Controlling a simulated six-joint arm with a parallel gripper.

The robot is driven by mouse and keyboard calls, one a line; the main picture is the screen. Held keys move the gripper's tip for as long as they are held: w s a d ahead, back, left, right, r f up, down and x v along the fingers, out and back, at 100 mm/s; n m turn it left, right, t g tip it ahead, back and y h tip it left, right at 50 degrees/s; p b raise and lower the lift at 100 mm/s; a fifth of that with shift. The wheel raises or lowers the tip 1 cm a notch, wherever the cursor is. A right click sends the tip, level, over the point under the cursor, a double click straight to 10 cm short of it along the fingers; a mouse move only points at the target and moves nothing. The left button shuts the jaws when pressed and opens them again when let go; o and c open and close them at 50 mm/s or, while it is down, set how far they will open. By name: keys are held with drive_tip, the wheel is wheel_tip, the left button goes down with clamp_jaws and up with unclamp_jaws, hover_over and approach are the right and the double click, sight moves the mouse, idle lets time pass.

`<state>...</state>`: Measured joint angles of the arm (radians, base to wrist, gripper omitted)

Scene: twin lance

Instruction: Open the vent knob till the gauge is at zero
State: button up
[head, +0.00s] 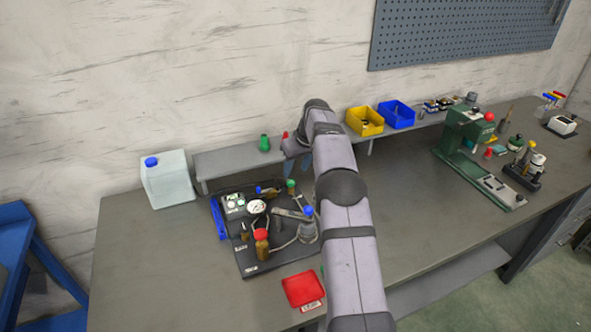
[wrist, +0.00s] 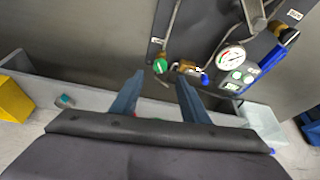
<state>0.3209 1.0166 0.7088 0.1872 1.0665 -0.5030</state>
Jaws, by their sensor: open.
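A dark panel (head: 247,262) on the bench carries a round white gauge (head: 257,206), which also shows in the wrist view (wrist: 232,57); its needle is too small to read surely. A green knob (wrist: 160,66) sits on a pipe at the panel's back edge, also in the head view (head: 291,184). A brass fitting with a blue end (wrist: 205,79) is beside it. I cannot tell which is the vent knob. My gripper (wrist: 159,77) is open and empty; the green knob appears between its fingertips, seemingly beyond them and apart. In the head view the fingers (head: 297,164) hang behind the panel.
A blue-capped jug (head: 167,182) is left, a red tray (head: 302,290) in front.

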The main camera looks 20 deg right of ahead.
sight(291, 182)
drive_tip(key=m, duration=0.1)
drive_tip(key=a+m+h, duration=0.1)
drive_tip(key=m, duration=0.1)
drive_tip(key=m+p, duration=0.1)
drive_tip(key=shift+w+a+h, duration=0.1)
drive_tip(key=shift+a+h, duration=0.15)
drive_tip(key=shift+h, duration=0.15)
drive_tip(key=shift+f, duration=0.1)
drive_tip(key=shift+p+x, duration=1.55)
drive_tip(key=shift+x, duration=1.95)
clamp_jaws()
